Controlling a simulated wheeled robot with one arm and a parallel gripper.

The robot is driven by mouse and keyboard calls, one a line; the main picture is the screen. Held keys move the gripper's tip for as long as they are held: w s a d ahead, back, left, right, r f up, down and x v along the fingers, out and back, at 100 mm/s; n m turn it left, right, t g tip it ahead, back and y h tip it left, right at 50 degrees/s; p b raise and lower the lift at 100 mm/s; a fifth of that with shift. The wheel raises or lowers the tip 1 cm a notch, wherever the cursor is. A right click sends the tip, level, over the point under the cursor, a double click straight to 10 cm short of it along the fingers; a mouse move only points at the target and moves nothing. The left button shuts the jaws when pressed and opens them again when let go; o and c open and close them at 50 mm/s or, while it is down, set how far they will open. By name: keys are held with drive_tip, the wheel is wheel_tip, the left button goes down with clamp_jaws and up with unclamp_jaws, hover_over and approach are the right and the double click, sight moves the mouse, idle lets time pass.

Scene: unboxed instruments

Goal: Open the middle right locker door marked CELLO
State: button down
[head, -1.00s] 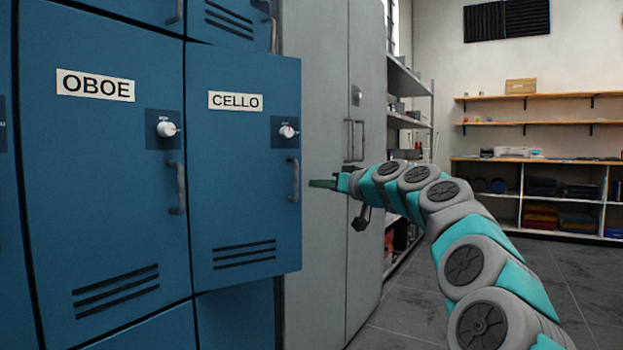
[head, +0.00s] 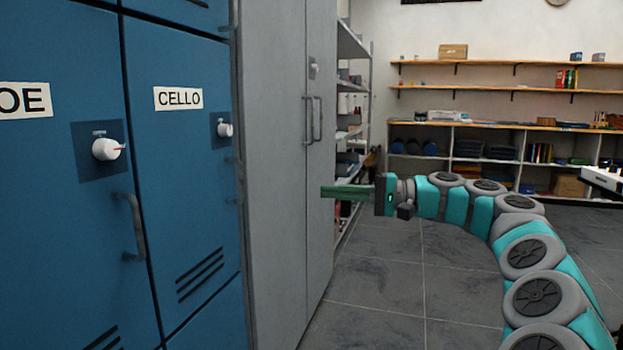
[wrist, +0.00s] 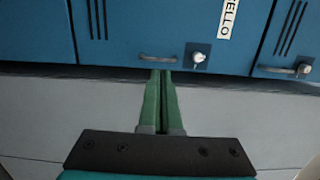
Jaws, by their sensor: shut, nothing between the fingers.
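The blue CELLO door (head: 190,170) is on the left of the head view and looks flush with the door beside it. Its white dial knob (head: 225,130) and grey bar handle (head: 232,182) are near its right edge. In the wrist view the CELLO handle (wrist: 157,57) lies just beyond my fingertips, with the knob (wrist: 198,58) to its right. My gripper (head: 325,191) has green fingers pressed together, holding nothing. It points left in front of the grey cabinet and stands apart from the handle. The dial's setting is too small to read.
The OBOE door (head: 60,210), with its own knob and protruding handle, is left of CELLO. A tall grey cabinet (head: 275,130) stands directly right of the lockers. Open grey floor (head: 390,290) lies below my arm. Shelves (head: 480,140) line the far wall.

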drive_tip(key=x, duration=1)
drive_tip(key=shift+d, duration=0.15)
idle(1.4)
